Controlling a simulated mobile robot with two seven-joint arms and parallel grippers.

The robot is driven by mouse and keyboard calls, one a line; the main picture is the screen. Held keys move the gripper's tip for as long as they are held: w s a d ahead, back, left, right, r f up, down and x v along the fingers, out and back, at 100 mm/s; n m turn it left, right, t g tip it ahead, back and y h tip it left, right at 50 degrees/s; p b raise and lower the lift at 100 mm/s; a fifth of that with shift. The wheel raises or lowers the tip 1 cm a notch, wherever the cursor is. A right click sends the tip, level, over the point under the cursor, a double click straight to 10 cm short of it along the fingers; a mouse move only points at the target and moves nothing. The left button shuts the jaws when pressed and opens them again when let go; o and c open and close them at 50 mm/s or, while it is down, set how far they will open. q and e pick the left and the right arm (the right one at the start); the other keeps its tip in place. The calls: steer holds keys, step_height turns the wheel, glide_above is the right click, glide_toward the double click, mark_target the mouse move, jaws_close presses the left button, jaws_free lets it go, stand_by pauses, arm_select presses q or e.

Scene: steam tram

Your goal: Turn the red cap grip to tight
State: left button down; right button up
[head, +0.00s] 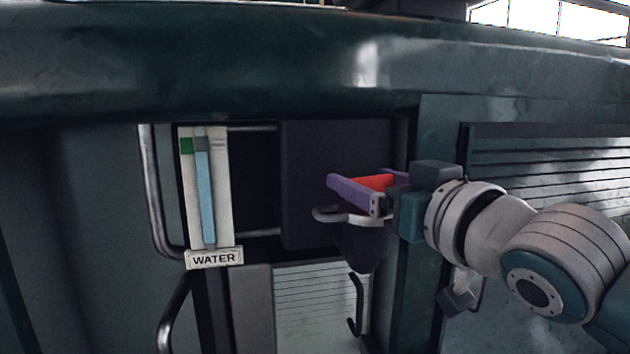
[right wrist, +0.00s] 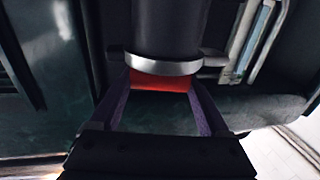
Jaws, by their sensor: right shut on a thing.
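The red cap grip (head: 372,182) shows between the purple fingers of my right gripper (head: 366,188), in front of a dark panel. My right gripper comes in from the right and is shut on the red cap grip. In the right wrist view the red grip (right wrist: 160,82) lies between the two fingers (right wrist: 160,105), against a metal ring (right wrist: 162,67) on a dark cylinder. The fingers hide part of the grip, and I see no mark showing how tight it is. My left gripper is not in view.
A water gauge (head: 206,190) with a blue column and a WATER label (head: 214,259) stands to the left of the grip. A curved metal handrail (head: 156,190) is farther left. A dark hooked handle (head: 355,305) hangs below. A slatted panel (head: 560,165) is behind my right arm.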

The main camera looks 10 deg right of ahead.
steer(key=shift+a+r+m+t+h+b, duration=0.15)
steer(key=shift+m+h+b, duration=0.2)
steer(key=shift+m+h, duration=0.45)
steer(key=shift+f+m+t+h+b, duration=0.15)
steer(key=shift+m+h+b, duration=0.2)
steer(key=shift+h, duration=0.75)
steer(key=shift+r, duration=0.1)
steer(key=o, duration=1)
steer(key=shift+o, duration=1.1)
steer(key=shift+s, duration=0.1)
steer(key=s+b, duration=0.4)
steer(key=s, duration=0.5)
steer(key=shift+s+d, duration=0.2)
steer(key=shift+s, duration=0.2)
